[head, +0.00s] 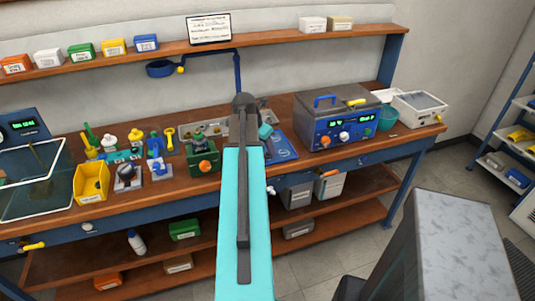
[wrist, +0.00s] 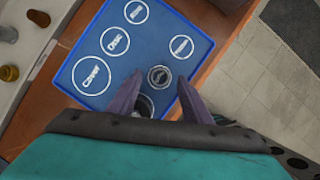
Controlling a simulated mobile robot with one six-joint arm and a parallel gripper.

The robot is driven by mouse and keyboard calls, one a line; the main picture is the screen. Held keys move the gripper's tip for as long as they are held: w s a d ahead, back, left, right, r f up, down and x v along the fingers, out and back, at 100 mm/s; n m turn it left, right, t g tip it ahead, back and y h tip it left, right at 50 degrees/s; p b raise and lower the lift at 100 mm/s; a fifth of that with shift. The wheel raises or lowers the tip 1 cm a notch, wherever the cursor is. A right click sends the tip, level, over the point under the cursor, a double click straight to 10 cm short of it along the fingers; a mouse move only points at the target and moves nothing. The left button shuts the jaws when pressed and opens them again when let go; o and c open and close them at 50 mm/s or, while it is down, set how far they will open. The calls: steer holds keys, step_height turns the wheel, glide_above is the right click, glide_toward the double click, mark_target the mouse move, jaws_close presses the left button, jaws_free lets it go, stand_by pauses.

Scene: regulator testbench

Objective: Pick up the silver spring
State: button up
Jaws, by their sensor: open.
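In the wrist view, my gripper (wrist: 160,82) is open over the lower edge of a blue mat (wrist: 150,58) with white labelled circles. Its two dark fingers stand apart. A small silver ring shape (wrist: 146,104), which may be the silver spring, shows between the fingers near the left one. It is partly hidden by my gripper's body. A grey round spot (wrist: 159,77) with a pale outline lies between the fingertips; I cannot tell if it is a part or a label. In the head view, my arm hides the fingers and part of the blue mat (head: 283,148).
A pale tray (wrist: 30,55) with small brass-coloured parts lies left of the mat. The bench edge (wrist: 222,65) is close on the right. In the head view, a blue-grey test unit (head: 340,130) stands right of the mat and a green fixture (head: 203,160) left.

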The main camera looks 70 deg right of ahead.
steer(key=shift+x, duration=1)
steer(key=c, duration=1.1)
steer(key=shift+c, duration=0.2)
steer(key=shift+r, duration=0.2)
steer(key=shift+r+b, duration=0.45)
steer(key=shift+r, duration=0.9)
steer(key=shift+a+r, duration=0.1)
steer(key=shift+r, duration=0.15)
steer(key=s+a+b, duration=0.1)
steer(key=a+b, duration=0.6)
steer(key=a, duration=0.6)
steer(key=shift+s+a+r, duration=0.25)
steer(key=shift+s+r, duration=0.1)
steer(key=shift+r, duration=0.05)
